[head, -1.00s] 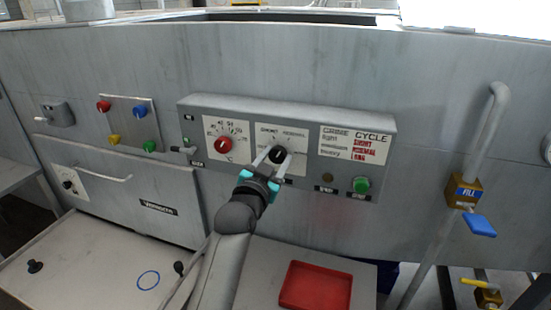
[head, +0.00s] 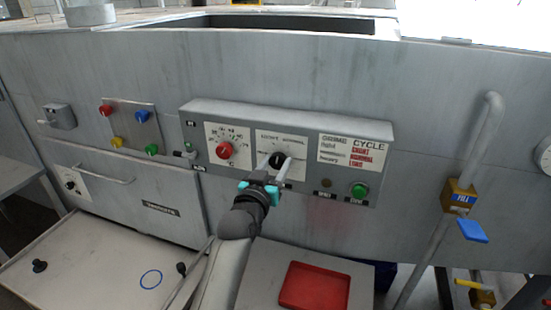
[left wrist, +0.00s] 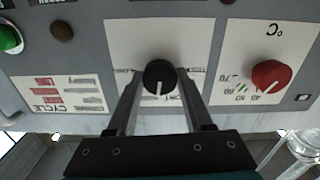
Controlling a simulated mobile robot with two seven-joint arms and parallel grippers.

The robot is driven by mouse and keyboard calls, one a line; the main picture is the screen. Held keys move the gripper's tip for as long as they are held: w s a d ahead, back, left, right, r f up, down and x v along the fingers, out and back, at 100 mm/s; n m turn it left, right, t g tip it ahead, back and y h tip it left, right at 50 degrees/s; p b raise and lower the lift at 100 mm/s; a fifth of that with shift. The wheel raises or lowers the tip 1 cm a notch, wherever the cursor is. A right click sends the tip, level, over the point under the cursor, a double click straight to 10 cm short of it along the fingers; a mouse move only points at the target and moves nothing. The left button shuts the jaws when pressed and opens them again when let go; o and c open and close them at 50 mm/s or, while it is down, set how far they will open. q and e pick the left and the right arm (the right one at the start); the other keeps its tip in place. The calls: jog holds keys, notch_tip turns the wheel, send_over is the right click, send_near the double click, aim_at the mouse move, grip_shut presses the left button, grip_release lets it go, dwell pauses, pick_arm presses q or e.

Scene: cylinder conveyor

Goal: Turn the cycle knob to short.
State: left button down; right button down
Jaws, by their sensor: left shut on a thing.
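The black cycle knob (head: 279,159) sits on a white plate in the grey control panel (head: 300,119), with small SHORT and NORMAL lettering above it. My left gripper (head: 275,164) is on it from below, one finger on each side. In the left wrist view, which shows the panel upside down, the knob (left wrist: 160,75) sits between the fingertips of the left gripper (left wrist: 158,82). Its white pointer line points down there, toward the lettering side, which the fingers partly hide. I cannot read which label it points to. My right gripper is not in view.
A red temperature knob (head: 225,150) is left of the cycle knob. A green button (head: 359,190) and a CYCLE label plate (head: 353,153) are to the right. A red tray (head: 315,286) lies below. A pipe with a blue-handled valve (head: 472,230) stands at the right.

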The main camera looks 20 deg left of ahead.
pick_arm(q)
jog(key=n+p, duration=0.2)
jog(key=n, duration=0.1)
jog(key=shift+r+n, duration=0.1)
jog(key=shift+n, duration=0.2)
jog(key=shift+n+p, duration=0.6)
jog(key=shift+n, duration=1.3)
jog(key=shift+c, duration=1.5)
grip_release()
jog(key=shift+s, duration=0.1)
jog(key=shift+s, duration=0.25)
jog(key=s+b, duration=0.1)
jog(key=s, duration=1.3)
jog(key=shift+s+a, duration=0.25)
